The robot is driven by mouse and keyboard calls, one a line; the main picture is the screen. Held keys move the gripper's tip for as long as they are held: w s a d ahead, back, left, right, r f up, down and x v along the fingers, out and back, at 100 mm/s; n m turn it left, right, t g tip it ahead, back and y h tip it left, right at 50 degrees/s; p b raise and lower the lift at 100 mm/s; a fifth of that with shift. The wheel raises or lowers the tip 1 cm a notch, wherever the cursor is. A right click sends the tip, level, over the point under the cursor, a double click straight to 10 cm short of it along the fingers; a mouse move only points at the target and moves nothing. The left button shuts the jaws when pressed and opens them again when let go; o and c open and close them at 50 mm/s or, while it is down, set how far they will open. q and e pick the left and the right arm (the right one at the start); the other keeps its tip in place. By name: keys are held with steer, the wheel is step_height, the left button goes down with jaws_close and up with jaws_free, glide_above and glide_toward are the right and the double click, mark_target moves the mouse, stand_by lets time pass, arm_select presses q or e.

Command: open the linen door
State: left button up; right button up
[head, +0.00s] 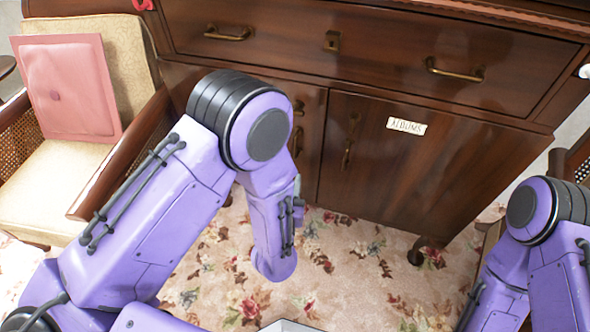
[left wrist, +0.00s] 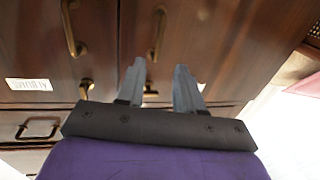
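The wooden sideboard has two lower doors. The left one, apparently the linen door (head: 311,145), is mostly hidden behind my left arm, and no label on it can be read. Part of its brass handle (head: 297,141) shows beside the arm. In the left wrist view, which looks upside down, this door (left wrist: 215,35) is on the right with its handle (left wrist: 160,32). My left gripper (left wrist: 158,85) is open, its two fingers apart and empty in front of the doors. A small pale patch shows behind one finger. My right gripper is out of view.
The right door (head: 390,170) carries a label reading ALBUMS (head: 406,126) and is shut. A wide drawer (head: 370,50) with brass handles is above. An armchair (head: 30,180) with a pink cushion (head: 70,85) stands left. Floral carpet (head: 340,275) lies in front.

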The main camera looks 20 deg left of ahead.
mark_target(295, 149)
arm_select(q)
steer(key=w, duration=0.3)
steer(key=w+a, duration=0.1)
steer(key=w, duration=0.6)
steer(key=shift+w+a+r+b, duration=0.2)
steer(key=shift+w+a+b, duration=0.05)
steer(key=shift+b, duration=0.05)
jaws_close()
stand_by(0.8)
